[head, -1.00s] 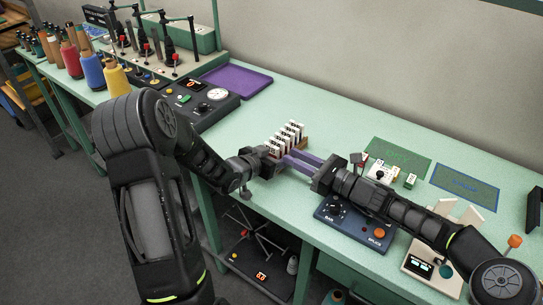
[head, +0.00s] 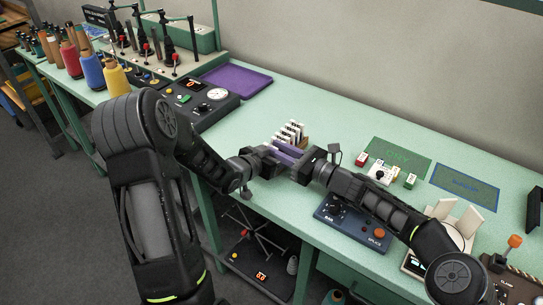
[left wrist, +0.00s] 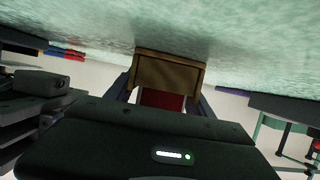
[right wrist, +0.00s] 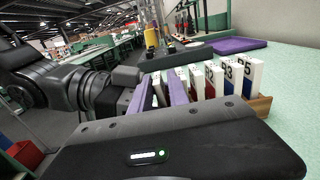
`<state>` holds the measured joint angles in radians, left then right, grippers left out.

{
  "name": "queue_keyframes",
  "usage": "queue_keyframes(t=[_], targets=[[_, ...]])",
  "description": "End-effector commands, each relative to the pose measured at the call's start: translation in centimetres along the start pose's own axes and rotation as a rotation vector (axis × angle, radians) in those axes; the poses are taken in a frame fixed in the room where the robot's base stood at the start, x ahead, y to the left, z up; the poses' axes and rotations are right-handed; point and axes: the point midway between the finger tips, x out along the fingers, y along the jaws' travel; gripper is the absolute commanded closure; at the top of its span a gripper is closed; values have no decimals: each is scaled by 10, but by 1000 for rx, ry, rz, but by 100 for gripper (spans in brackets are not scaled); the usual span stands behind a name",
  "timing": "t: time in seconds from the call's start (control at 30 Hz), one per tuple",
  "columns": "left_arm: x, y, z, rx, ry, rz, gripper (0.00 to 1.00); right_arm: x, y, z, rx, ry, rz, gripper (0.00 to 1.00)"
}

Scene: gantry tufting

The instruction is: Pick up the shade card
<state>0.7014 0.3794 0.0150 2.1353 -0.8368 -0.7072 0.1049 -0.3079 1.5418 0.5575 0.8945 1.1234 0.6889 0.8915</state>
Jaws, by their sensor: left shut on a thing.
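The shade cards (head: 293,131) are white, numbered plates standing in a row in a wooden rack (right wrist: 262,106) on the bench. In the right wrist view the nearest cards (right wrist: 245,80) show blue and red lower parts. My left gripper (head: 262,158) is shut on the wooden rack from its left end; the rack's brown end (left wrist: 168,73) shows between its fingers, with a red face just below it. My right gripper (head: 286,153) is open at the near-left end of the row. Its two purple fingers (right wrist: 164,90) stand apart, with a card edge partly hidden between them.
A dark blue control box (head: 345,222) lies beneath my right forearm. Small red and white blocks (head: 394,173), a green mat (head: 400,153) and a blue mat (head: 465,188) are to the right. A purple tray (head: 237,80) lies behind left; the bench between is clear.

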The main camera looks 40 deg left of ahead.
Motion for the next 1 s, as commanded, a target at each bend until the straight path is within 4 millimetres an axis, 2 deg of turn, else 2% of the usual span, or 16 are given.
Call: queue_keyframes(t=[0.43,0.7,1.0], targets=[[0,-2,1,-2,-1,-4,83,-1,0,2,-1,-3,0,79],[0,-2,1,-2,-1,-5,83,-1,-1,2,-1,-3,0,100],[-1,-2,1,-2,-1,-5,83,-1,-1,2,-2,-3,0,100]])
